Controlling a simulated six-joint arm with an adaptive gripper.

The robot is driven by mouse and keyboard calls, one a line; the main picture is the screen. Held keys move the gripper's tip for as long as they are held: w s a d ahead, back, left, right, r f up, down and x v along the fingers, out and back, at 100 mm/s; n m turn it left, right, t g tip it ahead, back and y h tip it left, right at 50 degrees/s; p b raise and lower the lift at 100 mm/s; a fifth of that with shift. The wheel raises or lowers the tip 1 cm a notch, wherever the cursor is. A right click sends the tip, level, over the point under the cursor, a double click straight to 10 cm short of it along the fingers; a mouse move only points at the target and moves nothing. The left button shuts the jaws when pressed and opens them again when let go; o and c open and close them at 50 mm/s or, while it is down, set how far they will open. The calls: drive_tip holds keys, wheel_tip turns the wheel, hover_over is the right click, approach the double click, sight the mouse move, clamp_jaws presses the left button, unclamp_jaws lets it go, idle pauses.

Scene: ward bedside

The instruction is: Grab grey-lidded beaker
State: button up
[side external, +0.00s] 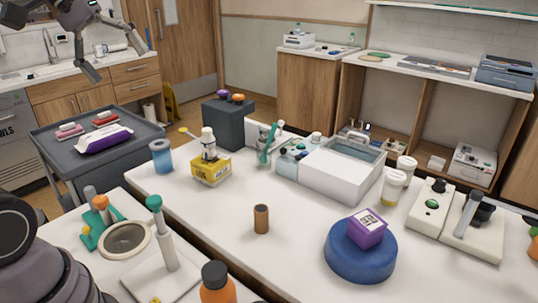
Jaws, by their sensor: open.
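A small blue beaker (162,158) with a greyish-blue lid stands upright at the left end of the white table, near its edge. It is the best match for the grey-lidded beaker, though the lid's colour is hard to tell at this size. My gripper (118,62) is at the top left of the side view, well above the table and up and left of the beaker. Its fingers are spread apart with nothing between them.
A yellow box (211,170) with a white bottle (208,139) on it stands right of the beaker. A dark grey block (229,122) is behind. A grey cart (58,136) is to the left. A brown cylinder (261,219) stands mid-table, with bare surface around it.

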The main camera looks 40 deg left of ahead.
drive_tip(key=w+a+r+n+t+h, duration=0.1)
drive_tip(key=w+a+n+t+h, duration=0.35)
drive_tip(key=w+a+n, duration=1.05)
drive_tip(key=w+a+f+n+t+y, duration=0.15)
drive_tip(key=a+n+t, duration=0.25)
drive_tip(key=a, duration=0.7)
drive_tip(key=w+a+f+n+t, duration=0.15)
drive_tip(key=a+n+t, duration=0.3)
drive_tip(key=a, duration=0.55)
drive_tip(key=n, duration=0.1)
approach(168, 154)
drive_tip(key=w, duration=0.1)
drive_tip(key=w+a, duration=0.1)
drive_tip(key=w+f, duration=0.1)
drive_tip(key=w, duration=0.1)
drive_tip(key=shift+a, duration=0.35)
drive_tip(key=shift+w+d+f, duration=0.1)
drive_tip(key=shift+w+f, duration=0.1)
drive_tip(key=shift+w, duration=0.05)
drive_tip(key=x, duration=0.7)
drive_tip(key=shift+s, duration=0.1)
drive_tip(key=c, duration=1.1)
